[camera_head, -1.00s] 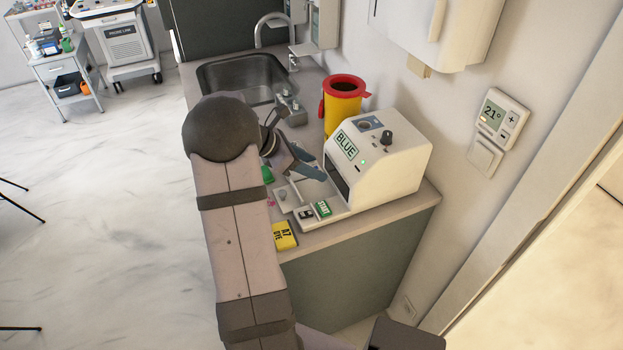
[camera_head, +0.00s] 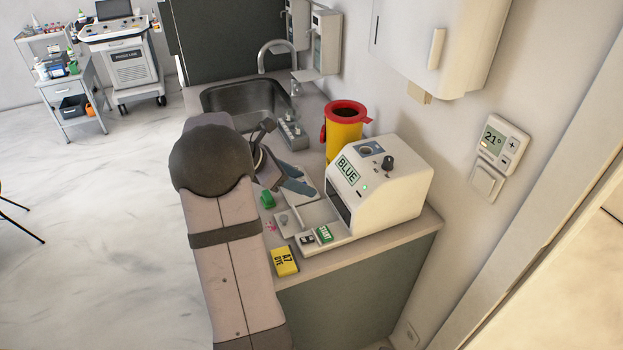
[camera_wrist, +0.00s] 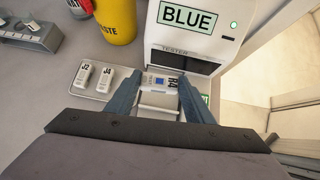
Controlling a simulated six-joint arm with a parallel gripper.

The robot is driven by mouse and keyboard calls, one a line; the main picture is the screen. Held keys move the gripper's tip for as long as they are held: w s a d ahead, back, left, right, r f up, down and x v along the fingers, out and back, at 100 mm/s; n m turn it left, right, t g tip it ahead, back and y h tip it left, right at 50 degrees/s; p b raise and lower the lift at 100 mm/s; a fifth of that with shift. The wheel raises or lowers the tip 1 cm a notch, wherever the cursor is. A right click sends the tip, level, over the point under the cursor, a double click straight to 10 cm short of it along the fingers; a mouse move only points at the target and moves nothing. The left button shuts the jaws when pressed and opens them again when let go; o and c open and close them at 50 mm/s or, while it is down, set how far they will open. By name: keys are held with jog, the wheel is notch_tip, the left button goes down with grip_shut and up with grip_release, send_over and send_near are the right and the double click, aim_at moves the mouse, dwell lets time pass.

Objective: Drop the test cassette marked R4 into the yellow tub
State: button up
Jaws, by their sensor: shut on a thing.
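In the wrist view, the white cassette marked R4 (camera_wrist: 166,82) is between the two fingers of my gripper (camera_wrist: 160,90), which is shut on it. The cassette is in front of the tester's dark slot; I cannot tell how high it is held. In the head view, my gripper (camera_head: 304,190) is left of the tester, and the cassette is not clearly visible. The yellow tub (camera_head: 343,137) with a red rim stands upright behind the tester. Its lower part shows in the wrist view (camera_wrist: 116,20), left of the tester.
The white tester (camera_head: 395,185) marked BLUE stands right of my gripper. Cassettes J2 (camera_wrist: 85,76) and J4 (camera_wrist: 106,79) lie on a tray at left. A yellow A7 dye box (camera_head: 285,261) is near the counter's front edge. A sink (camera_head: 245,97) is farther back.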

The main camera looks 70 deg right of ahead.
jog(key=w+a+n+t+h+p, duration=0.2)
jog(key=w+a+n+t+p, duration=0.6)
jog(key=w+a, duration=1.45)
jog(key=w+a+n+t+p, duration=0.15)
jog(key=a+n+p, duration=0.3)
jog(key=a, duration=1.05)
jog(key=d+r+m+g+p, duration=0.15)
jog(key=d+r, duration=0.25)
jog(key=d, duration=1.3)
jog(key=d+r+m+g+p, duration=0.15)
jog(key=d+r, duration=0.25)
jog(key=d, duration=1.2)
jog(key=s+d+r, duration=0.5)
jog(key=s+d, duration=0.4)
jog(key=s+d+r+m, duration=0.1)
jog(key=s+d+r, duration=0.4)
jog(key=s+d, duration=0.4)
jog(key=s+d+r, duration=0.5)
jog(key=s+d, duration=0.5)
jog(key=shift+d+r+p, duration=0.15)
jog(key=shift+d+p, duration=0.25)
jog(key=shift+p, duration=0.05)
